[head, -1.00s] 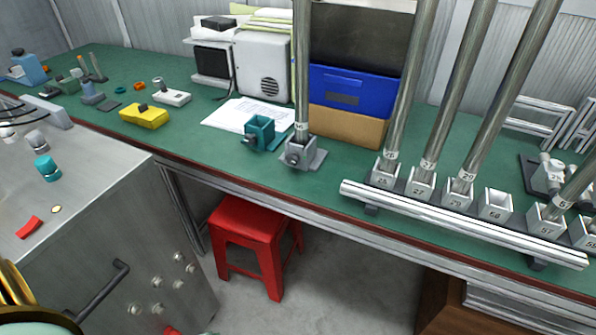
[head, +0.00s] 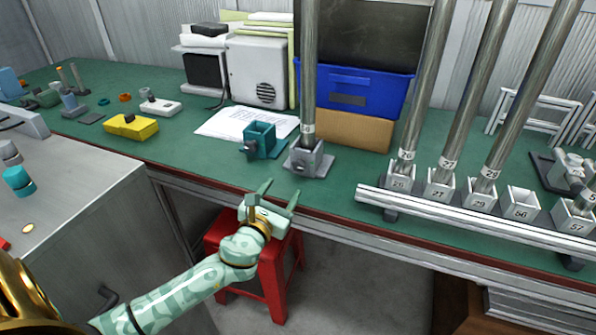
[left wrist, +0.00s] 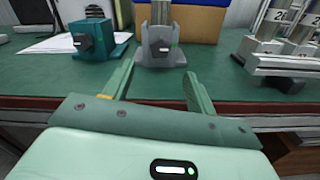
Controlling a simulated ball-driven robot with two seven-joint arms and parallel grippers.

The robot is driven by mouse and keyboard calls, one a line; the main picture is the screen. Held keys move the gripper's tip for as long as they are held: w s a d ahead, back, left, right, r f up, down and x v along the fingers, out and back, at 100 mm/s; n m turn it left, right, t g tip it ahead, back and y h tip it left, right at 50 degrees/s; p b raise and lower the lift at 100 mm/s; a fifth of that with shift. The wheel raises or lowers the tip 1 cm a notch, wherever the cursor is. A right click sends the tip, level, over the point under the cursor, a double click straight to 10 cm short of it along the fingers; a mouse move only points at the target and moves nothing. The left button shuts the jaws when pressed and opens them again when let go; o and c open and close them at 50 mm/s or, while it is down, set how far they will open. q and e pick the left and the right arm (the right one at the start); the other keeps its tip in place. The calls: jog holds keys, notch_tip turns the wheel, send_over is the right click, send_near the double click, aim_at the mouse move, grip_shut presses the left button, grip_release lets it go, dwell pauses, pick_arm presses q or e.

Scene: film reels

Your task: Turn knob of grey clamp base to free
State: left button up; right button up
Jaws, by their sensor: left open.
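The grey clamp base (head: 313,160) stands on the green bench near its front edge, with an upright metal tube (head: 309,80) in it. Its dark knob faces the front; in the left wrist view the knob (left wrist: 161,50) shows on the front of the grey clamp base (left wrist: 160,36). A teal clamp base (head: 262,138) without a tube stands just left of it, its knob at front left. My left gripper (head: 279,190) is open and empty, in front of the bench edge, below and short of the grey clamp base. My right gripper is not seen.
A rack (head: 450,216) with several numbered sockets and tubes runs along the bench edge at right. A blue bin (head: 362,95) on a brown box is behind the tube. A red stool (head: 270,275) stands below my left arm. Paper (head: 225,122) lies at left.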

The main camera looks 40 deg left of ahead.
aim_at(298, 167)
pick_arm(q)
jog(key=b+x, duration=0.1)
jog(key=x, duration=0.5)
jog(key=b+x, duration=0.1)
jog(key=x, duration=0.2)
jog(key=shift+w+f+b, duration=0.1)
jog(key=shift+f+b, duration=0.15)
jog(key=shift+b, duration=0.1)
jog(key=shift+w+a+r, duration=0.15)
jog(key=shift+w+a, duration=0.05)
jog(key=shift+w, duration=0.35)
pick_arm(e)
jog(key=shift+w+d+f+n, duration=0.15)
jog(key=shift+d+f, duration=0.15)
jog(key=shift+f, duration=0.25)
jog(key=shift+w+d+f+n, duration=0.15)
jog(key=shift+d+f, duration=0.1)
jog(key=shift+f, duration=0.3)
pick_arm(q)
jog(key=c, duration=1)
